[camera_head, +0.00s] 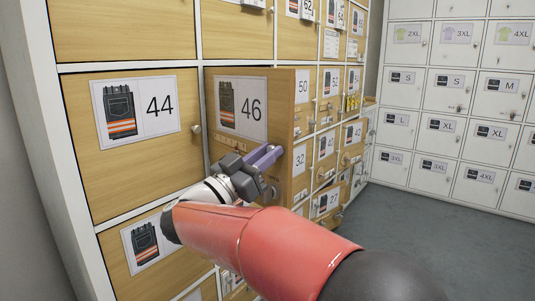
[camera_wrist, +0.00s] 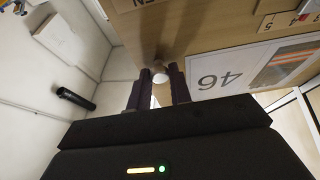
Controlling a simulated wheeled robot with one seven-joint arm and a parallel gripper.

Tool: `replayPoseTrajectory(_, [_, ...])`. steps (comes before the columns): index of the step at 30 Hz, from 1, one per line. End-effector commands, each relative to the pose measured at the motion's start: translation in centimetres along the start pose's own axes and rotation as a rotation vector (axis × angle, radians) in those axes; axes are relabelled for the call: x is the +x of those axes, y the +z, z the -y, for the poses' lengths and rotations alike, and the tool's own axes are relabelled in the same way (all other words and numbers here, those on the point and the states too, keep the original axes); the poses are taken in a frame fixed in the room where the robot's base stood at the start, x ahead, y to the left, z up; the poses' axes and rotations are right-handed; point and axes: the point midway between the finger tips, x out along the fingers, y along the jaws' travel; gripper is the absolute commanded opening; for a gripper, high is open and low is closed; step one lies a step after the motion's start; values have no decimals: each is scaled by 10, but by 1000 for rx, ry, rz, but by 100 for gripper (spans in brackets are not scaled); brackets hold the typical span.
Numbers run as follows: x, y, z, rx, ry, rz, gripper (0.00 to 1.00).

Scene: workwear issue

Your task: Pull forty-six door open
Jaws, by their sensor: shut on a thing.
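The forty-six door (camera_head: 282,105) is a light wood panel with a label showing dark trousers with orange bands and the number 46. It stands out from the locker front, partly open, with its right edge swung outward. The inside of its compartment is hidden. My gripper (camera_head: 272,156) is at the lower right of the door, its purple fingers shut on the door's knob. In the wrist view, the round pale knob (camera_wrist: 160,72) sits between the fingertips (camera_wrist: 160,80), with the upside-down 46 label (camera_wrist: 225,80) beside it.
The forty-four door (camera_head: 180,160) is shut on the left, with its own knob. Smaller numbered wooden doors lie to the right, partly covered by the forty-six door. White lockers (camera_head: 450,100) line the right wall. Grey floor (camera_head: 420,235) is clear.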

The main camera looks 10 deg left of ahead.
Motion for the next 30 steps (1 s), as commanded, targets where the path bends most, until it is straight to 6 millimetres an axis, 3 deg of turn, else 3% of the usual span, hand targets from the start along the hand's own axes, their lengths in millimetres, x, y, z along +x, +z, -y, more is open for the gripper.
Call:
replayPoseTrajectory(7, [1, -3, 0, 5, -2, -4, 0])
replayPoseTrajectory(8, [1, -3, 0, 5, -2, -4, 24])
replayPoseTrajectory(12, [0, -2, 0, 4, -2, -3, 41])
replayPoseTrajectory(22, [-4, -1, 1, 2, -3, -1, 41])
replayPoseTrajectory(30, [-48, -1, 1, 3, -6, -1, 41])
